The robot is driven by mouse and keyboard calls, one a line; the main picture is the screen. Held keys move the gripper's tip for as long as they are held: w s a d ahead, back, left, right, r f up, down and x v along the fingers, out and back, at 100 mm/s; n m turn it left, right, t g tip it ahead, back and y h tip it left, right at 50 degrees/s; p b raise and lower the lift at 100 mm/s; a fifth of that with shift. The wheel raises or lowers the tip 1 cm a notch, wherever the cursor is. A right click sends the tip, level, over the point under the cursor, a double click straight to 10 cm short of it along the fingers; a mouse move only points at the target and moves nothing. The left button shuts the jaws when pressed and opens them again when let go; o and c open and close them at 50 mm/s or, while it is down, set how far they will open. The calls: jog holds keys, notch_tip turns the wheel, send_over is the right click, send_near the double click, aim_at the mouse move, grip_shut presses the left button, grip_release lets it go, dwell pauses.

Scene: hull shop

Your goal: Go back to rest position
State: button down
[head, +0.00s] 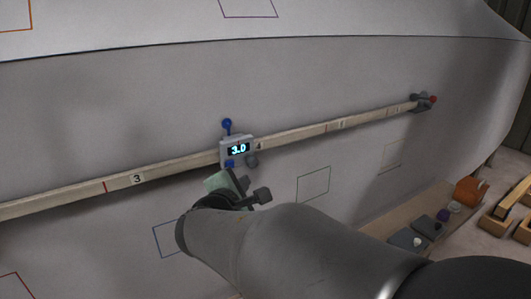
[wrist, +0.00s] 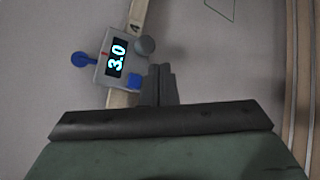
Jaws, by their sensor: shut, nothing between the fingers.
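My gripper (head: 242,180) is shut and empty, just below the grey gauge box (head: 237,150) in the head view. The gauge box is mounted on the pale rail (head: 300,134) along the hull. Its lit display reads 3.0, with a blue ball-ended lever above and a blue knob and a grey knob below. In the wrist view, my gripper (wrist: 163,84) has its fingers together beside the gauge box (wrist: 117,66). They appear close to its grey and blue knobs; I cannot tell the gap in depth.
The grey hull wall (head: 100,100) carries several outlined squares. At lower right, a shelf holds small items, including an orange block (head: 470,190). Wooden pieces (head: 511,205) lie further right.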

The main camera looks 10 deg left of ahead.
jog(key=s+d+f+m+g+h, duration=0.1)
jog(key=s+d+f+m+g, duration=0.2)
jog(key=d, duration=0.5)
jog(key=s+d+f+m+g+h, duration=0.1)
jog(key=d+f+m+g+h, duration=0.25)
jog(key=d, duration=0.55)
jog(key=s+d+f+m+g, duration=0.25)
jog(key=d+f+m, duration=0.2)
jog(key=d, duration=0.35)
jog(key=s+d+f+m+g+y, duration=0.2)
jog(key=s+m+g, duration=0.1)
jog(key=s+m, duration=0.3)
jog(key=s+d+f+m+g+y, duration=0.2)
jog(key=s+m, duration=0.4)
jog(key=s, duration=0.4)
jog(key=shift+s+d+f+g+y, duration=0.3)
jog(key=shift+f+g+y, duration=0.2)
jog(key=shift+f+y, duration=0.2)
